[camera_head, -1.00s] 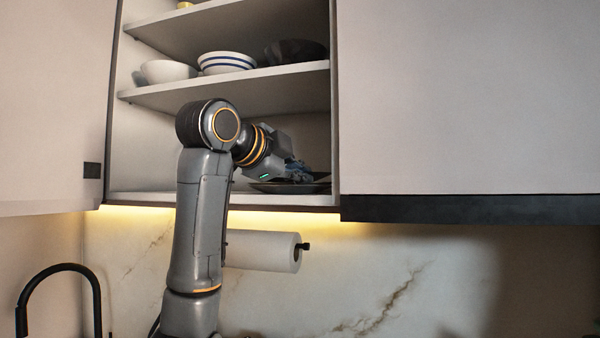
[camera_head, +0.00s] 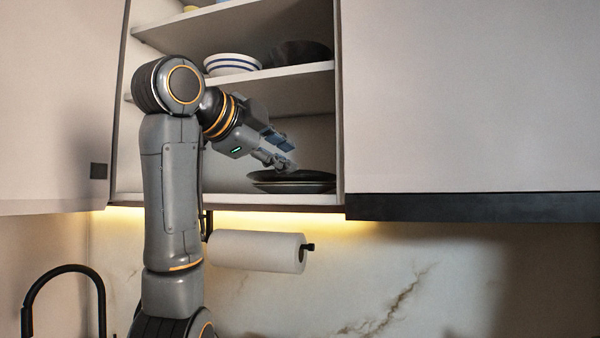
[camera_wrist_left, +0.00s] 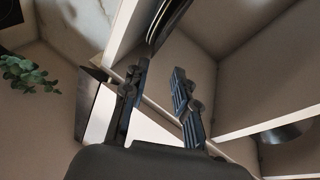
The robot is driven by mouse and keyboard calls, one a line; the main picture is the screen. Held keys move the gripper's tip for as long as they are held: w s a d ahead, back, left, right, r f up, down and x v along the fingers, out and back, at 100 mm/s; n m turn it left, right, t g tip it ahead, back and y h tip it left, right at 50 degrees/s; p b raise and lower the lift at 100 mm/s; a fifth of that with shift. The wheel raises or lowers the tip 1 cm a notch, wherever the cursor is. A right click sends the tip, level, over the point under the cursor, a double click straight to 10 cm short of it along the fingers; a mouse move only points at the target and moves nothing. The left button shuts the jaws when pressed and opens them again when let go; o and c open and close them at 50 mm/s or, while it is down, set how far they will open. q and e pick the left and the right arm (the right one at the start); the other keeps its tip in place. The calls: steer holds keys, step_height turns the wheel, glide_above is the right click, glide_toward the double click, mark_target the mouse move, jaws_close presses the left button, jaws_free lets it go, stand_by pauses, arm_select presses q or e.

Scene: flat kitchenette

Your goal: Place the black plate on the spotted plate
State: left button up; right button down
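A black plate (camera_head: 318,176) lies on top of another dark plate (camera_head: 300,189) on the lowest cupboard shelf, at its right end. Spots on the lower plate cannot be made out. My left gripper (camera_head: 288,163) is at the left side of the stack, just above the upper plate's rim, with its fingers pointing right and down. In the left wrist view its two fingers (camera_wrist_left: 160,72) stand apart with an empty gap between them. The plates' dark rims (camera_wrist_left: 166,22) show beyond the fingertips. My right gripper is not in view.
A striped bowl (camera_head: 232,64) and a dark bowl (camera_head: 300,53) stand on the shelf above (camera_head: 290,74). The cupboard's right wall (camera_head: 339,120) is close beside the plates. A paper towel roll (camera_head: 255,251) hangs below.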

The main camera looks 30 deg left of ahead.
arm_select(q)
steer(key=b+v, duration=0.1)
steer(key=v, duration=0.4)
stand_by(0.4)
